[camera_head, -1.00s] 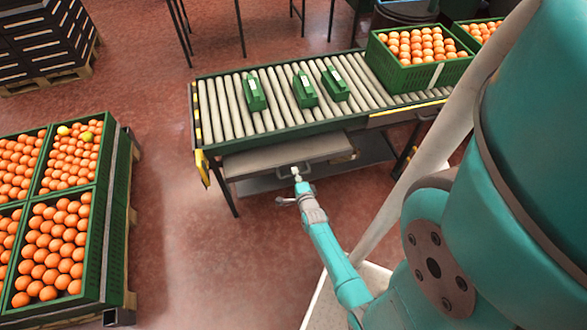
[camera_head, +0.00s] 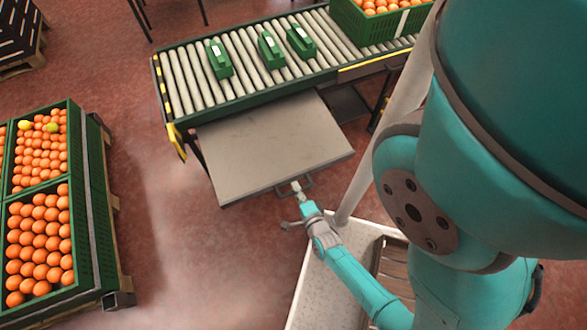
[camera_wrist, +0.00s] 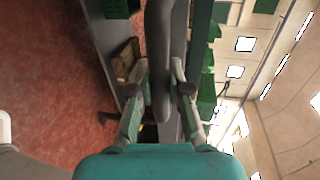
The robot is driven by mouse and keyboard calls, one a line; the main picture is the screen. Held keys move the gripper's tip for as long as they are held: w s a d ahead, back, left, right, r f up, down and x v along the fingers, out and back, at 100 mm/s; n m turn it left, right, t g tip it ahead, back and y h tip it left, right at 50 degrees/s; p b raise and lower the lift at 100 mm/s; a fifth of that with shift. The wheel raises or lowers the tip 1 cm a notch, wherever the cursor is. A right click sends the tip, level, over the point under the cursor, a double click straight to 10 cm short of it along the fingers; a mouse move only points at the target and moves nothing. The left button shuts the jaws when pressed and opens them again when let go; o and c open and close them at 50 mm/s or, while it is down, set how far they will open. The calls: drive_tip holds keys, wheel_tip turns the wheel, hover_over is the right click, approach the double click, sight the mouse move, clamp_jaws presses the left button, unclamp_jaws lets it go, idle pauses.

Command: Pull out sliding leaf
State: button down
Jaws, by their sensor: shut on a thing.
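The sliding leaf (camera_head: 268,145) is a flat grey panel that sticks out from under the front of the roller conveyor (camera_head: 240,62). A dark handle (camera_head: 308,184) sits on its front edge. My gripper (camera_head: 297,187) is shut on this handle at the leaf's front edge. In the wrist view my gripper's two fingers (camera_wrist: 161,84) stand on either side of the grey handle bar (camera_wrist: 158,50). The far end of the leaf is hidden under the conveyor.
Several green devices (camera_head: 270,46) lie on the rollers, with a green crate of oranges (camera_head: 365,22) to their right. Crates of oranges (camera_head: 85,210) stand on a pallet at the left. Red floor lies open between them and the leaf.

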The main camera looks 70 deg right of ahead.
idle(0.3)
drive_tip(key=c, duration=1.1)
unclamp_jaws()
drive_tip(key=shift+r, duration=0.1)
